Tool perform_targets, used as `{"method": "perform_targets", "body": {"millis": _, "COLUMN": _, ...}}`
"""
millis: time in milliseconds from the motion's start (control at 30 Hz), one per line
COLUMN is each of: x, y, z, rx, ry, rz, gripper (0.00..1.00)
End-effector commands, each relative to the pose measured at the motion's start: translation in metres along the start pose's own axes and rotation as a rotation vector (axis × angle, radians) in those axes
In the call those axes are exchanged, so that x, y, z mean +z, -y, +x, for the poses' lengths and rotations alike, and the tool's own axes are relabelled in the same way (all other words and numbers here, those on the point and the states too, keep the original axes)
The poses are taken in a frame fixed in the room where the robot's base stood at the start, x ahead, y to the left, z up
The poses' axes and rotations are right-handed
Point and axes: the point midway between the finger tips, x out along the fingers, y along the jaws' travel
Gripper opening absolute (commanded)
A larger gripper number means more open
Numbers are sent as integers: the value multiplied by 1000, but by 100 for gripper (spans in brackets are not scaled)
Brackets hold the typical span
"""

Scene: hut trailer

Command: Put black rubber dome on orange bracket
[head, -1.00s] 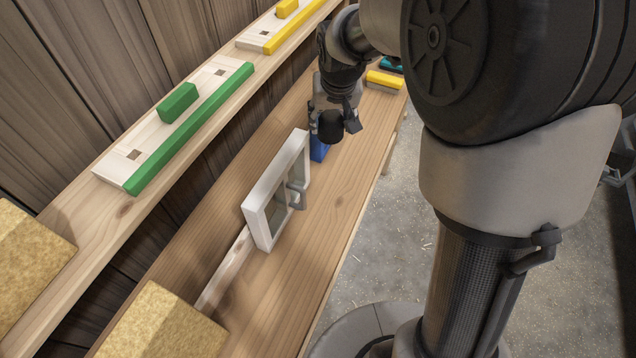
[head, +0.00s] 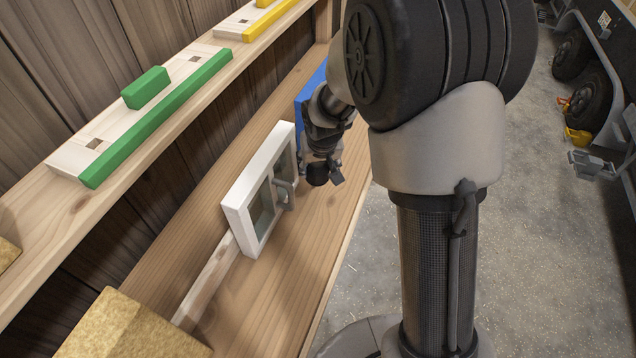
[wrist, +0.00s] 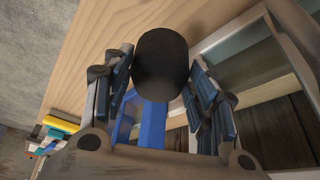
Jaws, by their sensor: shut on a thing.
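The black rubber dome (wrist: 160,62) is held between the fingers of my gripper (wrist: 160,82) in the wrist view. In the head view the dome (head: 317,175) shows at the lower end of my gripper (head: 324,178), just right of the white-framed window, above the wooden bench. My gripper is shut on the dome. I cannot make out the orange bracket for certain. A small orange-red thing (head: 563,103) lies far off at the right, near a wheel, too small to identify.
The white-framed window (head: 238,218) with a grey handle stands on the bench (head: 290,290), close to my gripper. A blue thing (head: 312,85) is behind my arm. A green-edged board (head: 160,120) lies on the upper shelf. Concrete floor is open at the right.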

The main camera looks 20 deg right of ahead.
Motion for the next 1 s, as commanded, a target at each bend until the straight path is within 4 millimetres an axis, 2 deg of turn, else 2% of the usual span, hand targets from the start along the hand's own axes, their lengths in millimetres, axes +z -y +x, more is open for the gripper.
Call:
{"method": "perform_targets", "body": {"millis": 33, "x": 3, "y": 0, "z": 8, "rx": 0, "ry": 1, "rz": 0, "gripper": 29}}
{"method": "perform_targets", "body": {"millis": 267, "x": 9, "y": 0, "z": 22, "rx": 0, "ry": 1, "rz": 0, "gripper": 29}}
{"method": "perform_targets", "body": {"millis": 500, "x": 22, "y": 0, "z": 53, "rx": 0, "ry": 1, "rz": 0, "gripper": 29}}
{"method": "perform_targets", "body": {"millis": 867, "x": 22, "y": 0, "z": 55, "rx": 0, "ry": -1, "rz": 1, "gripper": 29}}
{"method": "perform_targets", "body": {"millis": 900, "x": 22, "y": 0, "z": 54, "rx": 0, "ry": -1, "rz": 0, "gripper": 55}}
{"method": "perform_targets", "body": {"millis": 1000, "x": 22, "y": 0, "z": 54, "rx": 0, "ry": 0, "rz": 0, "gripper": 61}}
